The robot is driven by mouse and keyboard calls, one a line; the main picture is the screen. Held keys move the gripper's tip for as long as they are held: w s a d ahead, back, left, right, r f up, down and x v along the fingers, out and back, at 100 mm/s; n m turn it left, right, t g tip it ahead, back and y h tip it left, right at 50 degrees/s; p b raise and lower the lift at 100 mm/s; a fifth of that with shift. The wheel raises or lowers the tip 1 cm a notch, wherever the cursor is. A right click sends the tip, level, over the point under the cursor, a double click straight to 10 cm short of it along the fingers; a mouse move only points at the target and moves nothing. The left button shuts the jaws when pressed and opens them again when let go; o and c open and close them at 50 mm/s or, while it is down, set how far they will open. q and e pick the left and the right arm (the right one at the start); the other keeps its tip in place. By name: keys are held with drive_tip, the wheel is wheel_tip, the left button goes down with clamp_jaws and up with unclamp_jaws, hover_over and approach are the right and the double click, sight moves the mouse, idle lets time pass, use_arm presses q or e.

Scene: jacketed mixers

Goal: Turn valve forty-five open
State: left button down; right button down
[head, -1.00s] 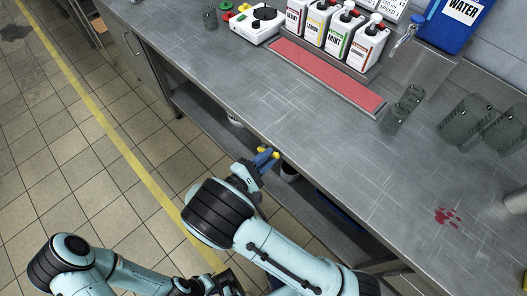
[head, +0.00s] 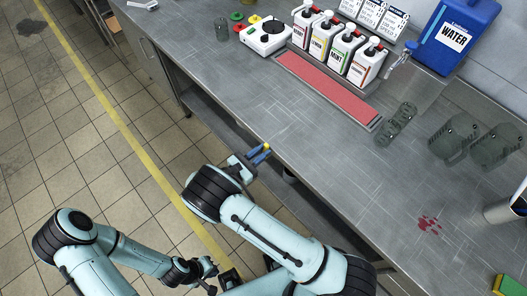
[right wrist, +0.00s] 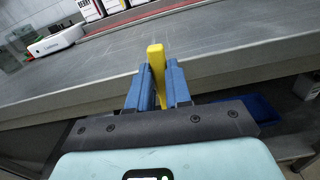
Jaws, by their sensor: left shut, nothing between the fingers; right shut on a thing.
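My right gripper (head: 259,154) has blue fingers and is at the front edge of the steel counter. It is shut on a narrow yellow bar (right wrist: 157,72), which sticks out past the fingertips in the right wrist view. The bar's yellow end (head: 267,147) also shows in the head view. Whether the bar is loose or part of something cannot be told. My left gripper (head: 208,268) is low over the tiled floor at the left, shut and empty. No valve marked forty-five can be made out in either view.
The steel counter (head: 310,165) carries a red tray (head: 325,87), several labelled bottles (head: 343,50), a white hotplate device (head: 267,38), a blue water container (head: 455,35), dark glass vessels (head: 455,140) and a red stain (head: 428,225). A yellow-green sponge (head: 507,286) lies at lower right. The counter's middle is clear.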

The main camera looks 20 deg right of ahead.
drive_tip(key=shift+w+a+n+p, duration=0.15)
drive_tip(key=shift+w+n+p, duration=0.15)
drive_tip(key=shift+n, duration=0.3)
drive_tip(key=c, duration=1)
unclamp_jaws()
drive_tip(key=shift+c, duration=0.2)
drive_tip(key=b+v, duration=0.2)
drive_tip(key=v, duration=1.1)
drive_tip(key=shift+a, duration=0.25)
